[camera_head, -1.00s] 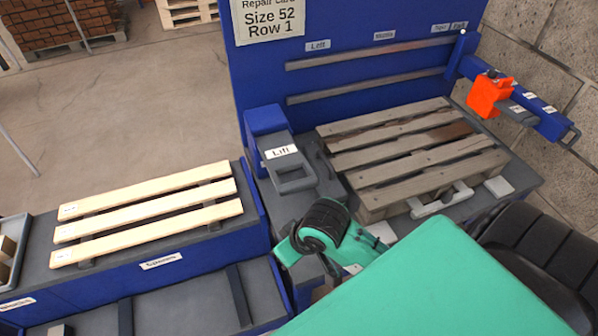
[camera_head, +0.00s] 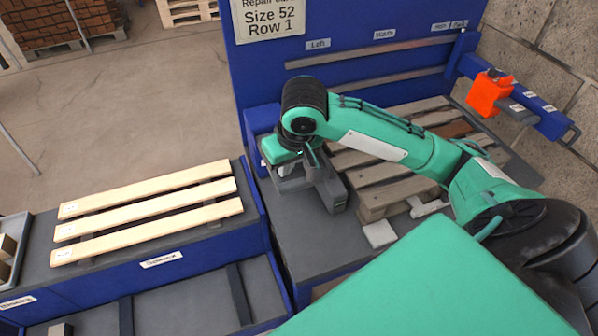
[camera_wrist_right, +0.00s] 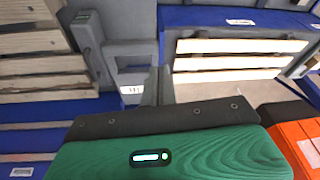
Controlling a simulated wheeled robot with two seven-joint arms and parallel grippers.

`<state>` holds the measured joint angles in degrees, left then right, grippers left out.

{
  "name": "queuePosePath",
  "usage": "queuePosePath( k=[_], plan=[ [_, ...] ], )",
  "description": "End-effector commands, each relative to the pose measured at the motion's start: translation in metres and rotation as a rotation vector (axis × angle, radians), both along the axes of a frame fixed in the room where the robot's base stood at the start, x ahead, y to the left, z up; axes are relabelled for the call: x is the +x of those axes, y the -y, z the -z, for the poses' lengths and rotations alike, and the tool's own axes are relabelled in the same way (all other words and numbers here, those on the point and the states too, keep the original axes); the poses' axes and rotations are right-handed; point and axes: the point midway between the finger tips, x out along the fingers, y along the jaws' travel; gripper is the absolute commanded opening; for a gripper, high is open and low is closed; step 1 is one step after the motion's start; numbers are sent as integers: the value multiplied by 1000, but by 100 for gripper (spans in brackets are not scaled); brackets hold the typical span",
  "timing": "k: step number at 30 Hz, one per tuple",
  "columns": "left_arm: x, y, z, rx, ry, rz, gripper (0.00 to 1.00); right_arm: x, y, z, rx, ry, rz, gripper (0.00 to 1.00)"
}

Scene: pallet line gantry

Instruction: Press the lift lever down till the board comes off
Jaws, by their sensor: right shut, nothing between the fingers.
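The grey lift lever (camera_head: 288,184) is at the left of the pallet station, mostly covered by my right arm in the head view. In the right wrist view the lever's looped handle (camera_wrist_right: 131,59) and label show. My right gripper (camera_wrist_right: 158,76) is shut and empty, with its fingers close beside or over the handle; contact cannot be told. In the head view its hand (camera_head: 281,152) is over the lever. A dark grey bar (camera_head: 329,184) stands between lever and pallet. The worn wooden pallet (camera_head: 375,190) has its boards on it, partly hidden by my arm. My left gripper is not in view.
Pale spare boards (camera_head: 150,217) lie on the blue bench at left. A blue back panel (camera_head: 270,60) with slotted rails stands behind. An orange tool (camera_head: 489,94) hangs on a blue arm at right. The grey deck in front of the lever is clear.

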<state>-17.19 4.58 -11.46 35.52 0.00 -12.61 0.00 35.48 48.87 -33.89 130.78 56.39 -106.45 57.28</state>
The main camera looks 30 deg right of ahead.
Motion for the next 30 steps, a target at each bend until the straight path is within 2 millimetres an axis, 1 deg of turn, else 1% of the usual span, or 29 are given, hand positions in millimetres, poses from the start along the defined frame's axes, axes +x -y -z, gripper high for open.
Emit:
queuePosePath(
  k=[1, 6, 9, 12, 17, 25, 28, 30],
  plan=[
    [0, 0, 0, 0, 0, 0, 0, 4, 9, -11, -14, 0, 31, 0],
    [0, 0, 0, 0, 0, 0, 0, 7, 31, -37, -38, -21, 125, 0],
    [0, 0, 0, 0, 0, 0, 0, 7, 40, -47, -45, -29, 165, 0],
    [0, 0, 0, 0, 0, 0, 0, 7, 45, -53, -48, -35, 191, 0],
    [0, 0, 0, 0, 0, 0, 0, 7, 48, -56, -49, -39, 205, 0],
    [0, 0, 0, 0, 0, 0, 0, 7, 47, -56, -49, -39, 204, 0],
    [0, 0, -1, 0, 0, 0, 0, 8, 48, -52, -49, -41, 204, 0],
    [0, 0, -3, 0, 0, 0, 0, 9, 48, -45, -50, -43, 205, 0]
  ],
)
